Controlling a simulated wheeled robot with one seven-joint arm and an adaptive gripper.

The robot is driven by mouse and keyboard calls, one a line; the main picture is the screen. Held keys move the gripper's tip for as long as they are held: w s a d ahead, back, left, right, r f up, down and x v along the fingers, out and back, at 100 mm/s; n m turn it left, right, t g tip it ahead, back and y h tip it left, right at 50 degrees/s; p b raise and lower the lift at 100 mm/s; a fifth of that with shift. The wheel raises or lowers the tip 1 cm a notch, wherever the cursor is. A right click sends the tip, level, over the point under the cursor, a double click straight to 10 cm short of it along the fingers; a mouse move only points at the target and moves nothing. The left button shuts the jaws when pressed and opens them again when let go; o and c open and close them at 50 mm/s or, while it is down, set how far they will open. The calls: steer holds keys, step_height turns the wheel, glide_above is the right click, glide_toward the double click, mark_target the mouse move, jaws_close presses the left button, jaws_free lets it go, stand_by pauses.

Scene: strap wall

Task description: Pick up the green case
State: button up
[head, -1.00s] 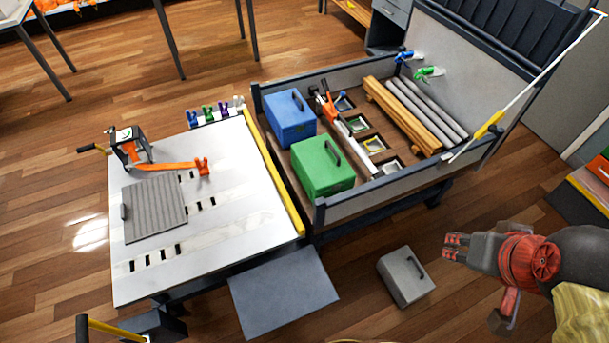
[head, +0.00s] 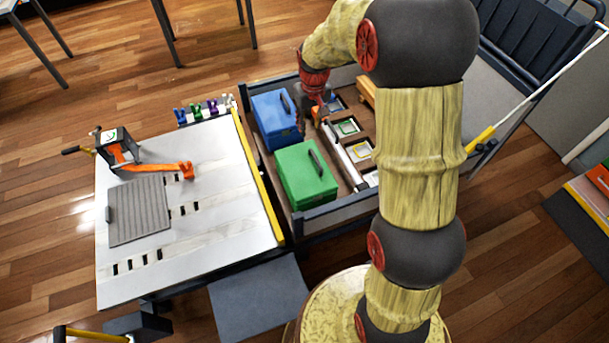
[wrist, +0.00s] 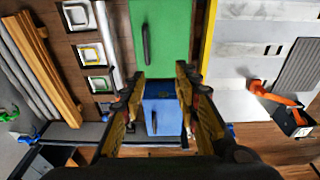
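The green case (head: 306,175) stands upright in the walled cart bed, with a dark handle on its top. It also shows in the wrist view (wrist: 161,50), at the top middle. A blue case (head: 275,119) stands beside it, behind it in the head view. In the wrist view my gripper (wrist: 154,77) is open, its two fingers apart on either side of the view of the blue case (wrist: 161,105). Nothing is between the fingertips, and the green case lies beyond them. In the head view my arm hides much of the gripper.
The cart's walls (head: 330,209) rise around the cases. A long tool (head: 342,150) lies right of them, beside framed squares (head: 348,127). A white table (head: 220,238) with a yellow edge adjoins on the left. My arm hides the cart's right part.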

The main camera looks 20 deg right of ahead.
steer(key=w+d+f+g+p, duration=0.1)
steer(key=w+d+f, duration=0.1)
steer(key=f, duration=0.3)
steer(key=w+d+f, duration=0.1)
steer(key=w+f, duration=0.1)
steer(key=f, duration=0.4)
glide_above(316, 157)
steer(key=shift+g, duration=0.3)
step_height(316, 157, down, 8)
steer(key=shift+s+a+f, duration=0.1)
steer(key=shift+a+f, duration=0.05)
steer(key=shift+f, duration=0.05)
step_height(316, 157, down, 6)
steer(key=shift+r+b, duration=0.1)
steer(key=shift+b, duration=0.45)
steer(key=shift+c, duration=1.1)
jaws_close()
steer(key=shift+r, duration=0.15)
